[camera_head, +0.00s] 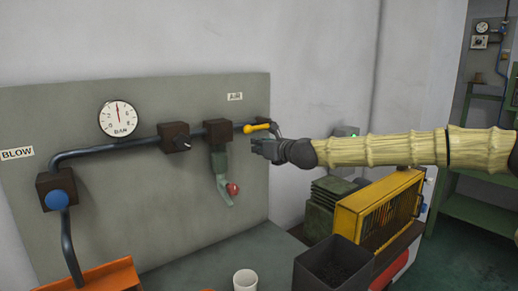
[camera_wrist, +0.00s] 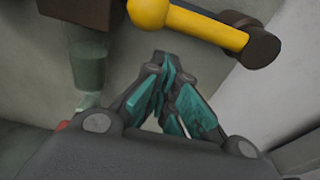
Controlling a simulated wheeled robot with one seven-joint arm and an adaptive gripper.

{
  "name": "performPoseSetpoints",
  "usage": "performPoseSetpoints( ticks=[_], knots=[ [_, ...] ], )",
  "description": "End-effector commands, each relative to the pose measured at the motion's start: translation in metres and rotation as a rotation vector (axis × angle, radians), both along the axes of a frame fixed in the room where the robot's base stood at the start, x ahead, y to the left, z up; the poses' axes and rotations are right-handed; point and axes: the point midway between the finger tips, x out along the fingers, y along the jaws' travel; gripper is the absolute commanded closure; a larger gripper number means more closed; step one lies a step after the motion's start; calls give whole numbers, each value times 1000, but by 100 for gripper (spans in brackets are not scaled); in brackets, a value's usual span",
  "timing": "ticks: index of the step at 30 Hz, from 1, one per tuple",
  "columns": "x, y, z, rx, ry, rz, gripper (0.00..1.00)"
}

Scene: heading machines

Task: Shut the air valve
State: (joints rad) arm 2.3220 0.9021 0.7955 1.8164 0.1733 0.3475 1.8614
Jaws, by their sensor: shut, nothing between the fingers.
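The air valve's yellow handle (camera_head: 257,127) is on the pipe at the right end of the grey panel, below the AIR label (camera_head: 235,97). The handle lies nearly level, roughly along the pipe. In the wrist view the yellow handle (camera_wrist: 195,22) crosses the top, with its dark round hub (camera_wrist: 262,48) at the right. My gripper (camera_head: 256,147) is just below the handle. In the wrist view my gripper (camera_wrist: 166,62) has its fingers together with nothing between them, and a gap shows between its tips and the handle.
A round gauge (camera_head: 119,117), a block with a small knob (camera_head: 175,138), and a green filter with a red ball (camera_head: 232,188) are on the panel. Below stand a white cup (camera_head: 245,280), a dark bin (camera_head: 333,268) and a yellow-framed guard (camera_head: 378,213).

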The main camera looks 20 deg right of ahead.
Motion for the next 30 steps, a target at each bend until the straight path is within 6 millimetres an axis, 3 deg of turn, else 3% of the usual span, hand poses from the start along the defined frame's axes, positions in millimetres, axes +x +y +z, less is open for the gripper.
performPoseSetpoints(
  ticks=[7,30],
  knots=[
    [-3,-1,18,-1,0,0,100],
    [-8,-11,24,51,17,-12,100]
  ],
)
